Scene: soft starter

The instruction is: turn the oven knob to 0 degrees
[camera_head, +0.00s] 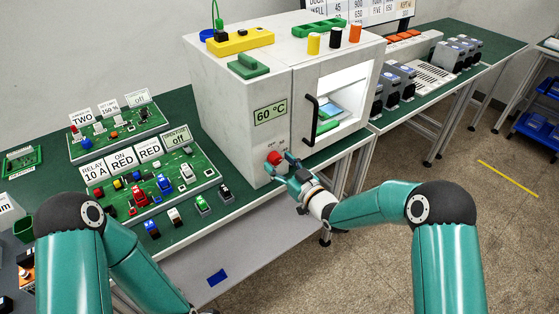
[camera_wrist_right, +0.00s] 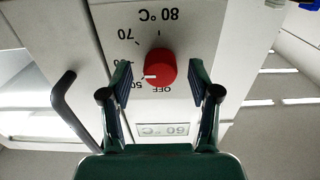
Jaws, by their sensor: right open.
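The red oven knob (camera_head: 275,158) is on the front of the white oven (camera_head: 232,135), below a green display (camera_head: 270,113) reading 60 °C. My right gripper (camera_head: 282,168) is close in front of the knob. The knob's white mark points to picture left, near the 50 label. OFF, 70 and 80 °C labels also show. My left gripper is out of view.
The oven's black door handle (camera_head: 309,121) stands out right of the knob. Circuit boards with switches (camera_head: 140,180) lie on the green bench to the left. Yellow, black and orange cylinders (camera_head: 334,37) stand on the oven top. Floor space is free at the right.

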